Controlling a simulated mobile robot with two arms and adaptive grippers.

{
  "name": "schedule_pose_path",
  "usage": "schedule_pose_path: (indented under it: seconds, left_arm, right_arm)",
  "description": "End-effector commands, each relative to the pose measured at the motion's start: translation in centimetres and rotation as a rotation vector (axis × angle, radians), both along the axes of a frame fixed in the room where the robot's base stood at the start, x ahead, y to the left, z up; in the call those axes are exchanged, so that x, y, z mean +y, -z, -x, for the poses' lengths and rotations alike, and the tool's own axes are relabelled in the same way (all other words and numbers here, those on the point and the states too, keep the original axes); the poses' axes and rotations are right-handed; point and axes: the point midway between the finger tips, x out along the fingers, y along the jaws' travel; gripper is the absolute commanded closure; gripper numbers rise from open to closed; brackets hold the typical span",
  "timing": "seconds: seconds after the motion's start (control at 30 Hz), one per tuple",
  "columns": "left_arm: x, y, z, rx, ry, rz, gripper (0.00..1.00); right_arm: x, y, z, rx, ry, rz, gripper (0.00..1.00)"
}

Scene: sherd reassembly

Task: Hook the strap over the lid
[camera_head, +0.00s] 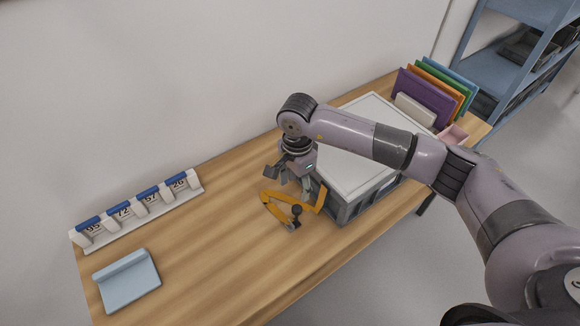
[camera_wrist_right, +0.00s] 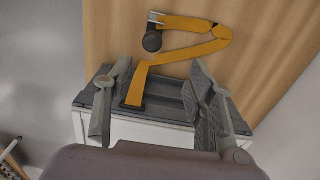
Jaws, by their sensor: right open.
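The orange strap (camera_head: 277,208) lies on the table in a bent loop beside the grey crate (camera_head: 352,208). One end of it meets the crate's near left side. It also shows in the right wrist view (camera_wrist_right: 185,55), with a dark round knob (camera_wrist_right: 152,42) and a metal hook (camera_wrist_right: 155,17) at its free end. The white lid (camera_head: 365,128) covers the crate top. My right gripper (camera_head: 287,180) is open and empty above the crate's left end. In the wrist view its fingers (camera_wrist_right: 155,95) stand either side of the strap's crate end, apart from it. My left gripper is not in view.
Colored folders (camera_head: 432,92) and a white block (camera_head: 414,110) stand behind the crate at the right. A numbered rack (camera_head: 140,212) and a light blue clipboard-like item (camera_head: 127,281) are at the left. The wooden table (camera_head: 215,250) is clear between them and the strap.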

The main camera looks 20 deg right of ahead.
Motion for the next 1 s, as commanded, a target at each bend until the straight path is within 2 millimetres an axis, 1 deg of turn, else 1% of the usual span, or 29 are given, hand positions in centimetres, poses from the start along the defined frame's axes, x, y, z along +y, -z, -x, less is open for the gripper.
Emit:
schedule_pose_path:
  seconds: [0.03, 0.17, 0.3, 0.4, 0.5, 0.63, 0.87, 0.9, 1.0]
  left_arm:
    - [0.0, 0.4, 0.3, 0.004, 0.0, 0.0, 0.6]
    - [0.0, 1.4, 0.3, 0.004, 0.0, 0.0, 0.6]
    - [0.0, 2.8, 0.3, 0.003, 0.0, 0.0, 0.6]
    - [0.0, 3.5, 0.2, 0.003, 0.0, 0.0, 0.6]
    - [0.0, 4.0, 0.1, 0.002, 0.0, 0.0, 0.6]
    - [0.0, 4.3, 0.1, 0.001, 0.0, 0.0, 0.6]
    - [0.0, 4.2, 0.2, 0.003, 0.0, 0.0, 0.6]
    - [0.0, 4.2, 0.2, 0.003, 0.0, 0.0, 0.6]
    - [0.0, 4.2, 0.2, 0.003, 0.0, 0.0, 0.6]
  right_arm:
    - [0.0, 0.6, 0.1, 0.003, 0.0, 0.002, 0.5]
    - [0.0, 2.8, 0.2, 0.004, 0.001, 0.001, 0.5]
    - [0.0, 5.6, 0.2, 0.004, 0.001, 0.0, 0.5]
    - [0.1, 7.2, 0.2, 0.003, 0.0, -0.002, 0.5]
    - [0.1, 8.3, 0.2, 0.002, 0.001, -0.002, 0.5]
    - [0.1, 8.9, 0.2, 0.001, 0.0, -0.002, 0.5]
    - [0.1, 8.9, 0.2, 0.001, 0.0, -0.002, 0.5]
    - [0.1, 8.8, 0.2, 0.001, 0.0, -0.002, 0.51]
    - [0.1, 8.8, 0.2, 0.001, 0.0, -0.002, 0.57]
